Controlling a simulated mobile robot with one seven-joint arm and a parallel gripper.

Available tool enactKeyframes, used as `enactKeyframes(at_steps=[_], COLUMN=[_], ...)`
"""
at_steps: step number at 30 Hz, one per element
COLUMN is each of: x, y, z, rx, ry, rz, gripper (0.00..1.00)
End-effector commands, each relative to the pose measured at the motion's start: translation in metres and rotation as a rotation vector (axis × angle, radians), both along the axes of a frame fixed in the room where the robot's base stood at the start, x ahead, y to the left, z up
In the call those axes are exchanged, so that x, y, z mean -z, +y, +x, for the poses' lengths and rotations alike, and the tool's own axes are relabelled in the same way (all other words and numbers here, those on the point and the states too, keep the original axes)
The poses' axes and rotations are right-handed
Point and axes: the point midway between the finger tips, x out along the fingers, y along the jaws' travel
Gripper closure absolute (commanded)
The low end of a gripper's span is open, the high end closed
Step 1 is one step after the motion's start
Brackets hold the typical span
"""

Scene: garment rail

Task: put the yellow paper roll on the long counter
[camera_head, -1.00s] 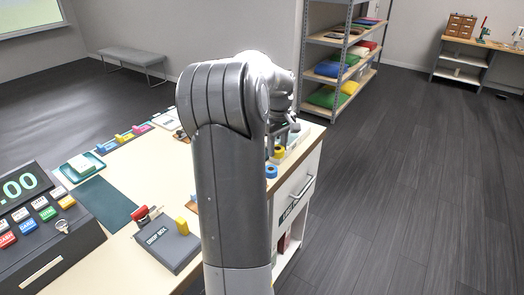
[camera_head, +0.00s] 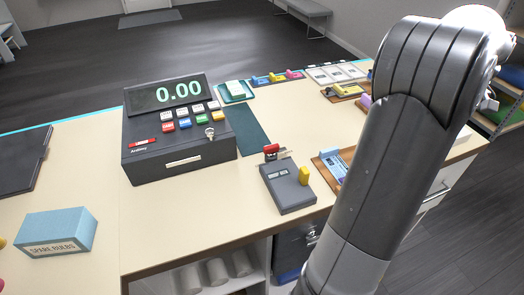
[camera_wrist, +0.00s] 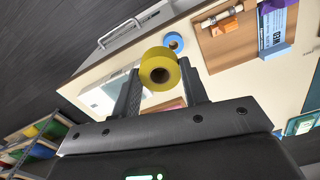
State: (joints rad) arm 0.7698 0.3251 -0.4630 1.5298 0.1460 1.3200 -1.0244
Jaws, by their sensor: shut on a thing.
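The yellow paper roll (camera_wrist: 160,55) is between the two fingers of my gripper (camera_wrist: 159,76) in the wrist view. My gripper is shut on it, with the roll's open end facing the camera. The long counter (camera_head: 150,215) with a cream top runs across the head view, and its top also shows behind the roll in the wrist view (camera_wrist: 236,82). In the head view my arm hides my gripper and the yellow roll. I cannot tell how high the roll is above the counter.
A blue roll (camera_wrist: 174,41) lies near the held roll. Bare counter lies between the register and the spare rolls box.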

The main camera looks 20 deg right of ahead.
Motion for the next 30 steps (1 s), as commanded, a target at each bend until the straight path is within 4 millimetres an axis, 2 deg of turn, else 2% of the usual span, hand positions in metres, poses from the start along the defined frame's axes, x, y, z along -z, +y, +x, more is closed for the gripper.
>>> enactKeyframes(at_steps=[8, 11, 14, 18, 23, 30], x=[-0.002, -0.003, -0.005, -0.006, -0.008, -0.009], y=[0.023, 0.039, 0.064, 0.109, 0.169, 0.276], z=[0.071, 0.109, 0.155, 0.218, 0.282, 0.359], rx=[-0.091, -0.139, -0.199, -0.286, -0.381, -0.522], ry=[0.008, 0.012, 0.016, 0.02, 0.023, 0.022], rz=[-0.004, -0.008, -0.011, -0.017, -0.023, -0.029], gripper=[0.82, 0.82, 0.82, 0.82, 0.82, 0.82])
